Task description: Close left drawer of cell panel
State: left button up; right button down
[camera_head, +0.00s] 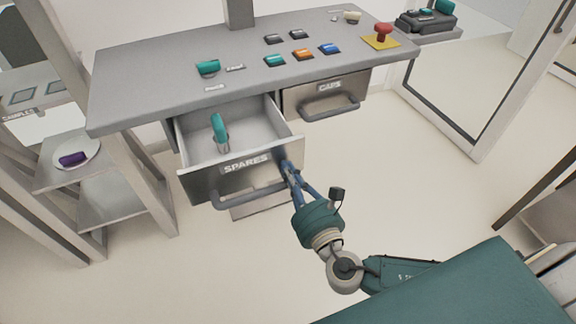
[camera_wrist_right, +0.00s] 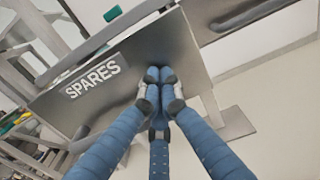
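The left drawer (camera_head: 200,187), labelled SPARES, is pulled out from under the grey panel top. A teal-handled item (camera_head: 219,128) stands inside it. Its dark bar handle (camera_head: 248,197) runs along the lower front. My right gripper (camera_head: 289,172) is at the right end of the drawer front. In the right wrist view the blue fingers (camera_wrist_right: 159,82) are drawn together with nothing between them. Their tips are against or very close to the drawer front (camera_wrist_right: 125,75), right of the SPARES label; contact is hard to tell. My left gripper is out of view.
The right drawer (camera_head: 300,98), labelled CAPS, looks shut, with its handle (camera_head: 331,108) sticking out. The panel top (camera_head: 150,70) holds several coloured modules and a red button (camera_head: 383,32). A shelf rack (camera_head: 100,205) with a plate stands at left. The floor in front is clear.

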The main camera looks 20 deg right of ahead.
jog(key=shift+w, duration=0.35)
jog(key=shift+w, duration=0.1)
jog(key=b, duration=0.1)
send_over(262, 132)
jog(key=shift+a, duration=0.1)
jog(key=shift+r, duration=0.15)
dwell(0.5)
jog(key=shift+r, duration=0.15)
dwell(0.4)
